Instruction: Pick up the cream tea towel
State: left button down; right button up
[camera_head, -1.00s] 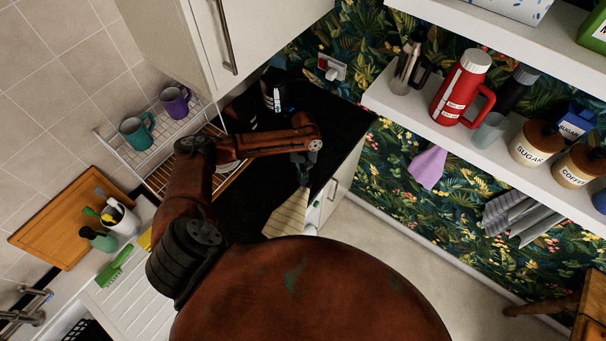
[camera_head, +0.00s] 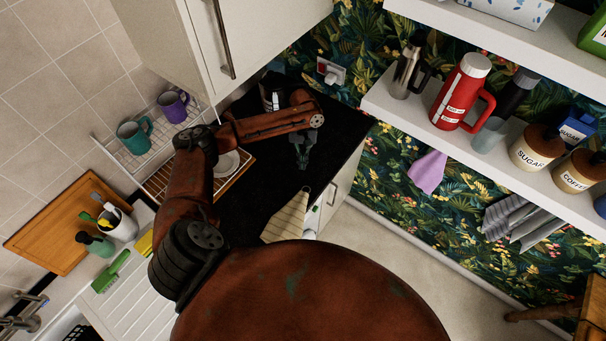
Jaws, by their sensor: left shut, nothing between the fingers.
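The cream tea towel (camera_head: 287,219) has faint stripes and lies at the front edge of the black worktop, its lower end hidden behind my own rust-coloured body. My left arm reaches in from the left over the worktop. My left gripper (camera_head: 303,165) is shut and empty, pointing down the picture, a little above the towel's top corner with dark worktop showing between them. My right gripper is not in view.
The black worktop (camera_head: 262,190) is mostly clear around the towel. A wire rack with a teal mug (camera_head: 134,136) and a purple mug (camera_head: 173,106) stands at left. A cupboard (camera_head: 222,42) hangs above. A shelf (camera_head: 490,150) with a red flask (camera_head: 462,92) is at right.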

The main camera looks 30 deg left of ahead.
aim_at(287, 223)
jog(key=u, duration=2.9)
jog(key=k, duration=1.5)
jog(key=z, duration=1.15)
